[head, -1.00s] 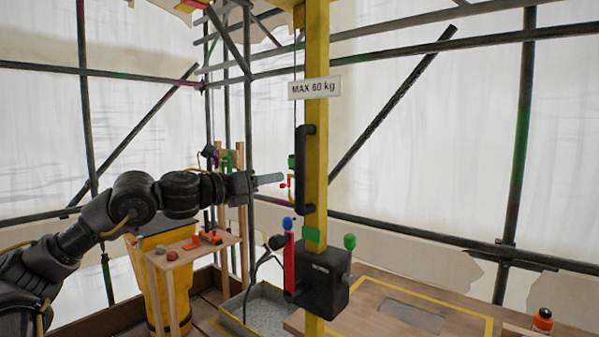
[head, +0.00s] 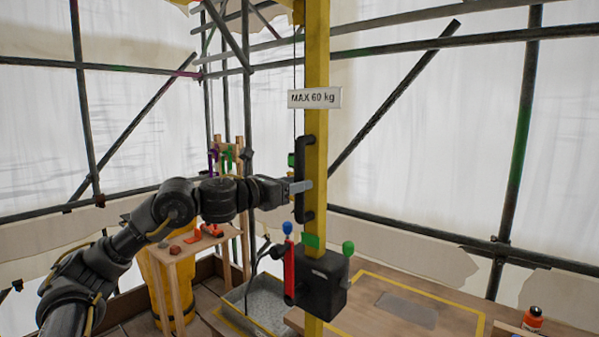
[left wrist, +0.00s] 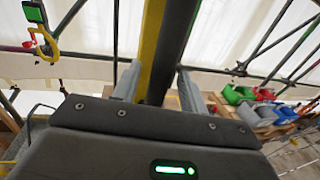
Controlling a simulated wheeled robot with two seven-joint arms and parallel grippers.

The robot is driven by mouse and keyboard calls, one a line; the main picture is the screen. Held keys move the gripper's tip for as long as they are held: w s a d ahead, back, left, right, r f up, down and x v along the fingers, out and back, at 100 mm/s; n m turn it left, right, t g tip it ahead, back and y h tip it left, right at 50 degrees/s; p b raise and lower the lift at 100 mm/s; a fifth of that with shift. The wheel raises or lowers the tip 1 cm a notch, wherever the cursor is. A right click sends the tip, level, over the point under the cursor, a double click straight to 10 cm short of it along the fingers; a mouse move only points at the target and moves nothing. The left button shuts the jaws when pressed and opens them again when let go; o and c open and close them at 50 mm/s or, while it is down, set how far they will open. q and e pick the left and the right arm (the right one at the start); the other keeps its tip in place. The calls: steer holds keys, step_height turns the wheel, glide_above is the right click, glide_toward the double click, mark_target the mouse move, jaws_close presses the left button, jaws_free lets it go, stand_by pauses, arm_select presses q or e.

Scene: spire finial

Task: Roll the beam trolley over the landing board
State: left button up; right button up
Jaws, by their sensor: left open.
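A black upright handle (head: 299,160) is fixed to a yellow post (head: 317,60). My left gripper (head: 303,186) is at the lower half of this handle, level with it. In the left wrist view its two fingers (left wrist: 158,80) are apart, one on each side of the dark handle (left wrist: 172,45). I cannot tell whether either finger touches it. The wooden landing board (head: 360,302) with a yellow outline lies at the lower right, behind the post. I cannot make out the beam trolley in these views. My right gripper is not in view.
A black box (head: 322,285) with a red lever (head: 289,270) sits low on the post. A grey tray (head: 262,308) is on the floor left of it. A small wooden table (head: 190,243) and yellow bin stand behind my left arm. Scaffold tubes surround the place.

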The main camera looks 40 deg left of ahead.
arm_select(q)
steer(key=shift+w+d, duration=0.2)
steer(key=shift+w, duration=0.55)
steer(key=shift+c, duration=0.3)
jaws_close()
